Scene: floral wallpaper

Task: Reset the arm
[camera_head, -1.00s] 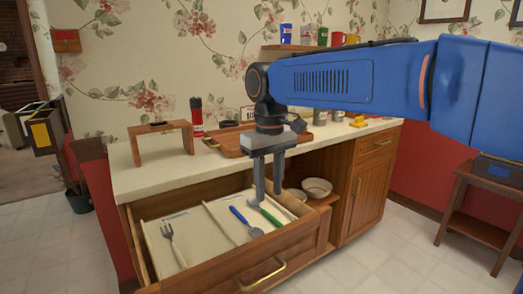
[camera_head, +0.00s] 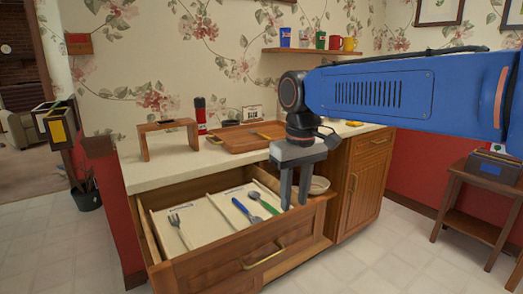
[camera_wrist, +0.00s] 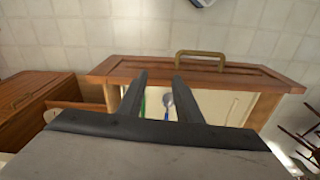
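My gripper (camera_head: 294,204) hangs fingers-down at the right end of the open drawer (camera_head: 225,266); its two fingers stand apart with nothing between them. It also shows open in the wrist view (camera_wrist: 159,76). A fork (camera_head: 179,231) lies in the drawer's left part. A blue-handled spoon (camera_head: 246,212) and a green-handled utensil (camera_head: 265,204) lie to the right, left of my fingers in the head view. In the wrist view the spoon (camera_wrist: 169,103) and the green handle (camera_wrist: 142,103) show between and behind my fingers. My blue arm reaches in from the right.
The counter (camera_head: 150,178) holds a wooden stand (camera_head: 168,125), a red-and-black bottle (camera_head: 199,116) and a wooden tray (camera_head: 238,138). A small table (camera_head: 475,200) stands at right. The floor in front is clear.

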